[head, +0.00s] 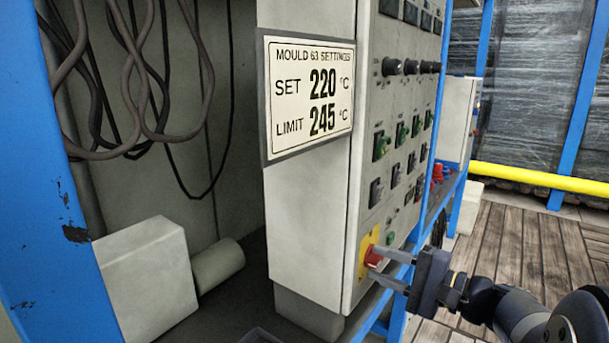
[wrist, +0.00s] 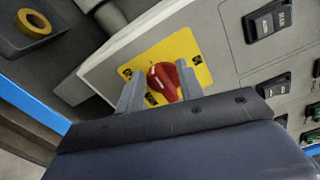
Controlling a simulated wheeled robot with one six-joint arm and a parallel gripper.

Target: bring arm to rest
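My gripper (head: 376,262) is at the lower part of the grey control cabinet (head: 306,215), in front of a red rotary switch (head: 372,257) on a yellow plate. In the wrist view, the red switch (wrist: 163,82) shows between my two fingers (wrist: 160,92), with the yellow plate (wrist: 187,47) around it. The fingers are apart, and I see no clear grip on the switch. Whether either finger touches it cannot be told. My arm reaches in from the lower right.
A sign (head: 309,97) on the cabinet reads set 220 °C, limit 245 °C. Blue posts (head: 75,170), hanging cables (head: 140,80) and a pale block (head: 148,280) are at left. A yellow rail (head: 540,180) crosses at right. Wooden floor (head: 510,240) lies open at right.

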